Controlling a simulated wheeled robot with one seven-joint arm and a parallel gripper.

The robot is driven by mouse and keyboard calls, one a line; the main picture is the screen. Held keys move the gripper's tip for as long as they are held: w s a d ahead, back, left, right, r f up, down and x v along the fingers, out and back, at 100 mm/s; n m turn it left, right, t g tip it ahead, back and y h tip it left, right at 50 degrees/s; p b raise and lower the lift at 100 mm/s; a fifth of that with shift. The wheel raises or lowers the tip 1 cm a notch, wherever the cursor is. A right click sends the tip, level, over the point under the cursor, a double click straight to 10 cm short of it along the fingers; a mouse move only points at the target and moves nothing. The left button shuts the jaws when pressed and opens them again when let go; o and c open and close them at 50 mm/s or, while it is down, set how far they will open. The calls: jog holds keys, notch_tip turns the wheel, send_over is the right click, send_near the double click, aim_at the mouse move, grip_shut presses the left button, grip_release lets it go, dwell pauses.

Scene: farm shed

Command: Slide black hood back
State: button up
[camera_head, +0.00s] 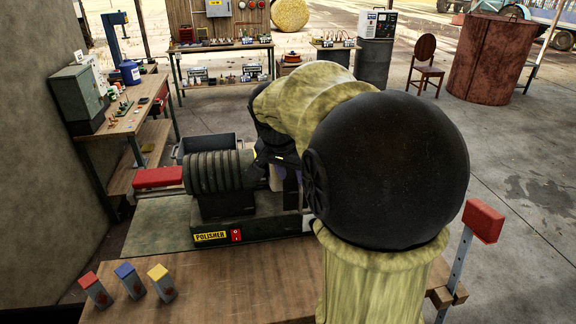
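The polisher (265,228) sits on the wooden bench in front of me, with a yellow label and a red switch on its front. A dark ribbed hood (215,172) covers its left-middle part. My gripper (278,178) is a dark shape at the polisher's right side, just right of the hood. My own arm, in a yellowish sleeve with a big black joint, hides much of it and the polisher's right end. I cannot tell whether the fingers touch anything or how far apart they are. A red block (159,177) sticks out at the polisher's left end.
Red, blue and yellow-topped small blocks (129,281) stand on the near bench (230,285). A red-headed post (484,221) rises at the bench's right edge. A grey tray (208,140) lies behind the hood. A side bench (125,118) stands left. Open floor lies right.

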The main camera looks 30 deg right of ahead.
jog(key=shift+v, duration=1.9)
jog(key=shift+f, duration=0.15)
jog(key=s+a+f+n+y, duration=0.1)
jog(key=s+a+f+n, duration=0.4)
jog(key=f, duration=0.5)
jog(key=s+a+f+n+y, duration=0.2)
jog(key=s+a+f+n, duration=0.3)
jog(key=f, duration=0.5)
jog(key=shift+s+a+f+y, duration=0.25)
jog(key=shift+s+a+y, duration=0.05)
jog(key=shift+s+a, duration=0.3)
